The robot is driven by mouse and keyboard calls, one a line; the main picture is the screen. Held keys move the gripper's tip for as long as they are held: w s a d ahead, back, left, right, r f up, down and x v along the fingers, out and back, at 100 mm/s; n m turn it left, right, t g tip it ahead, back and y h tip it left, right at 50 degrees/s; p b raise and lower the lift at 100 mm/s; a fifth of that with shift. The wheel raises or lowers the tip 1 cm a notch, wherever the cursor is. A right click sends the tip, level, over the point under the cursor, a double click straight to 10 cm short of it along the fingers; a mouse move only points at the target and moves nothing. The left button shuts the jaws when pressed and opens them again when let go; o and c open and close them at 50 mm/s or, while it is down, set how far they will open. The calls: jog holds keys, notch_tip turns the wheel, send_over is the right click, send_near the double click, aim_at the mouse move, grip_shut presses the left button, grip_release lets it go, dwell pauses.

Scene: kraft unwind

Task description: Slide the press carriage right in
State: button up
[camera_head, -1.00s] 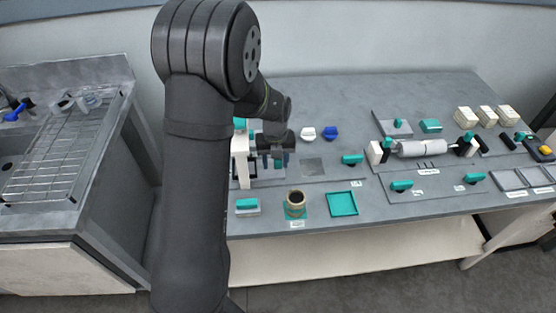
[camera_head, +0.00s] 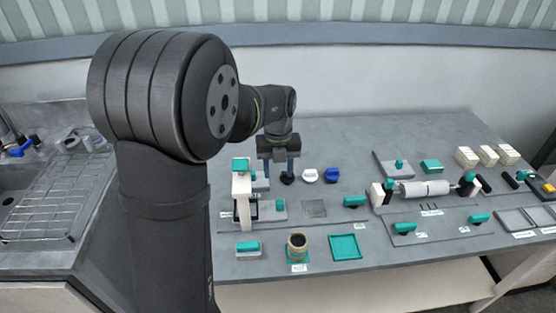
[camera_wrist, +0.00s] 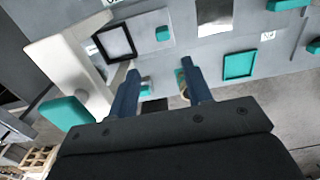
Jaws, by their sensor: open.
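The press is a white upright frame (camera_head: 242,196) with a teal block (camera_head: 241,164) on top, at the left of the bench. Its carriage looks like the grey plate (camera_head: 270,215) with a dark square frame and a small teal knob (camera_head: 280,205), at the right foot of the upright. In the wrist view the plate (camera_wrist: 143,28) lies ahead of the fingers, with its teal knob (camera_wrist: 162,33) beyond them. My gripper (camera_head: 279,174) is open and empty, behind and above the plate; its two blue fingers (camera_wrist: 160,70) are apart. I cannot tell its exact height.
White (camera_head: 310,175) and blue (camera_head: 331,175) knobs stand right of my gripper. In front are a teal block (camera_head: 248,246), a ringed cup (camera_head: 297,244) and a teal tray (camera_head: 345,248). A roller (camera_head: 424,189) lies at the right. The bench behind is clear.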

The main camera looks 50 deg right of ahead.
aim_at(279, 201)
jog(key=shift+r, duration=1.6)
notch_tip(279, 201, down, 18)
jog(key=shift+s+r, duration=0.1)
jog(key=shift+r, duration=0.15)
